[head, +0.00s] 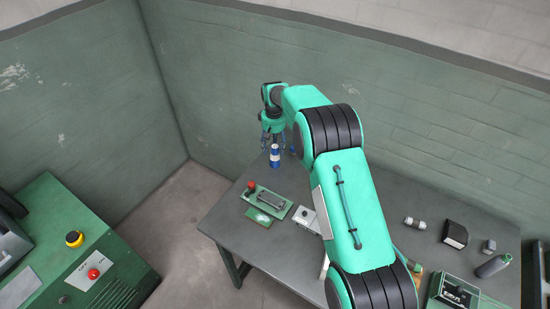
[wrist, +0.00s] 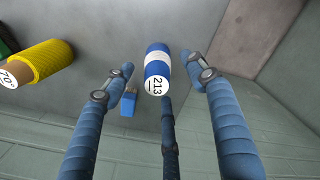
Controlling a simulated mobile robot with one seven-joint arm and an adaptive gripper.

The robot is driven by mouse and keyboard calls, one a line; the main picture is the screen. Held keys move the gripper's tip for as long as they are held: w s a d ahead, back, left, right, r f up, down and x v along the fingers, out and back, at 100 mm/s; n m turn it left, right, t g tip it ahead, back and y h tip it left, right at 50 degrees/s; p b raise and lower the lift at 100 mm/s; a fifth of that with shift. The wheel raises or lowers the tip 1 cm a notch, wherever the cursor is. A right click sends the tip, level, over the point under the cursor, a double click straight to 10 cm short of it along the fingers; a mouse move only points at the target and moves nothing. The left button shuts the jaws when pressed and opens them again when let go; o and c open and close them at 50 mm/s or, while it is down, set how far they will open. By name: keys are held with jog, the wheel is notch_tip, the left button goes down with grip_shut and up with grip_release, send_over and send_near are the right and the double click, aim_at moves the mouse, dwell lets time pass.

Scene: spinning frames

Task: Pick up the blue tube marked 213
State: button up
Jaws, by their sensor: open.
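The blue tube marked 213 (wrist: 158,68) has a white band and a white end label reading 213. It stands upright on the table near its far left end, and it also shows in the head view (head: 275,158). My gripper (head: 272,138) is open just above and behind the tube in the head view. In the wrist view the tube lies in the gap between the blue fingers of my gripper (wrist: 157,62), with visible space on both sides. A dark third finger shows below it. No finger appears closed on the tube.
A yellow ribbed tube (wrist: 42,65) with a partly readable label lies left in the wrist view. A small blue object (wrist: 128,105) sits beyond the left finger. In the head view, a green fixture (head: 270,200) is in front, and walls rise behind the table.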

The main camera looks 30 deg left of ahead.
aim_at(275, 154)
jog(key=shift+f, duration=0.15)
jog(key=shift+w+d+f+p, duration=0.15)
jog(key=shift+f+p, duration=0.15)
jog(key=shift+f, duration=2.2)
jog(key=c, duration=1.2)
